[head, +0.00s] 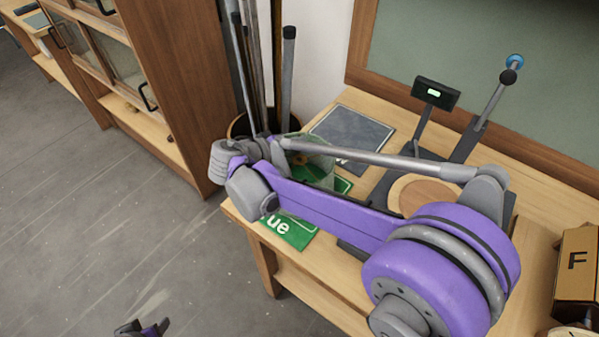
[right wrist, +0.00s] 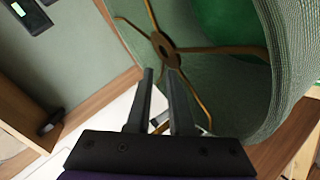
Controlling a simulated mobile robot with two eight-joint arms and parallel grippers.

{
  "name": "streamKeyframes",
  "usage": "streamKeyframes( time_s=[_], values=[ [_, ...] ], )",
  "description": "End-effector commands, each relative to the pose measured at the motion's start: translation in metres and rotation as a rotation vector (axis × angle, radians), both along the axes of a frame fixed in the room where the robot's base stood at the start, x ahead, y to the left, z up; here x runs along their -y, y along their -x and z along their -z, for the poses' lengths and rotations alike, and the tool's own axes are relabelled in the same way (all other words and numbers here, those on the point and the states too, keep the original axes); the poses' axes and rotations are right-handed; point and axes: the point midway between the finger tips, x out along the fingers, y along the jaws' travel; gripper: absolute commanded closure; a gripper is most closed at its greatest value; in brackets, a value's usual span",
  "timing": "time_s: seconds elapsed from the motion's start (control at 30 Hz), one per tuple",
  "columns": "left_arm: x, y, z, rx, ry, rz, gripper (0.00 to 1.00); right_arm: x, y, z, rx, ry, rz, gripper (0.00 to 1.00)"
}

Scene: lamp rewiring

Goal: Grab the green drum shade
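The green drum shade (right wrist: 290,60) fills the right of the right wrist view, its open end with brass spokes and a round hub (right wrist: 165,48) facing the camera. In the head view only a pale green part of the shade (head: 318,168) shows behind my purple right arm. My right gripper (right wrist: 161,72) has its two dark fingers apart, with a gap between the tips, just below the hub in the picture. I cannot tell whether they touch the shade. My left gripper (head: 142,328) shows only partly at the bottom edge of the head view; its opening is unclear.
The wooden table (head: 340,285) holds a green sign (head: 290,232), a grey mat (head: 352,132), a round wooden disc (head: 425,195) and a device with a lit display (head: 436,93). A box marked F (head: 577,265) stands at right. A cabinet (head: 180,80) and a bin of rods (head: 240,125) stand behind.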

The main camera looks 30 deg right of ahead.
Motion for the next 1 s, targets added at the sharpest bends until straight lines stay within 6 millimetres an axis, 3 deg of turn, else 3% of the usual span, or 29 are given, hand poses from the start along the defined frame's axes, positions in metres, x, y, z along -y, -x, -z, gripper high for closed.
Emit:
streamKeyframes(
  time_s=[0.07,0.17,1.0],
  values=[
    [0.0000,0.0001,0.0000,0.000,0.000,0.000,0.50,-0.0003,0.0000,-0.0001,0.000,0.000,0.000,0.84],
    [0.0000,0.0001,0.0000,0.000,0.000,0.000,0.50,-0.0004,0.0000,-0.0002,0.000,0.000,0.000,1.00],
    [0.0000,0.0000,0.0000,0.000,0.000,0.000,0.50,-0.0004,0.0000,-0.0005,0.000,0.000,0.000,1.00]
  ],
)
